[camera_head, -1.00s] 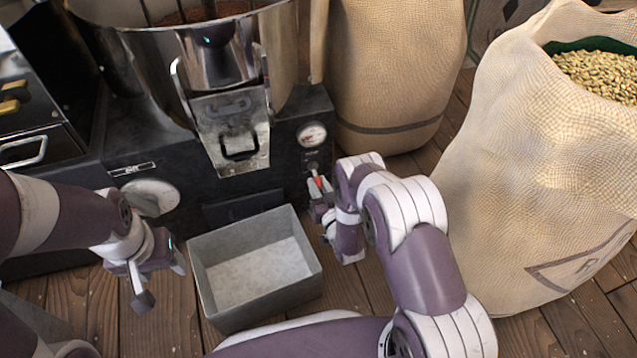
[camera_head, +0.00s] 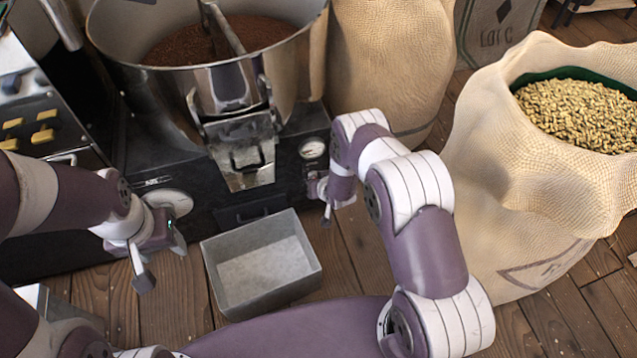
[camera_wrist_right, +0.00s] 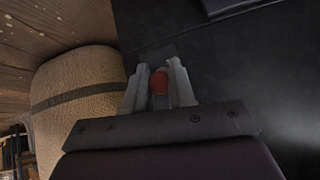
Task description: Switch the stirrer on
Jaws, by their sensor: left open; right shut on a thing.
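The stirrer's bar (camera_head: 226,28) stands in the round steel pan (camera_head: 300,45) of the dark roasting machine, over brown beans. A small red-tipped lever (camera_wrist_right: 159,82) sticks out from the machine's dark front, below a round gauge (camera_head: 312,149). My right gripper (camera_head: 316,187) is at this lever, and in the wrist view its two fingers (camera_wrist_right: 160,88) are shut on it, one on each side. In the head view the gripper hides the lever. My left gripper (camera_head: 161,262) is open and empty, left of the grey bin.
An open grey metal bin (camera_head: 211,275) stands on the wooden floor in front of the machine. A full sack (camera_head: 390,55) stands behind my right arm, and an open sack of pale beans (camera_head: 500,170) is at the right. The pan's chute (camera_head: 245,160) hangs at the front.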

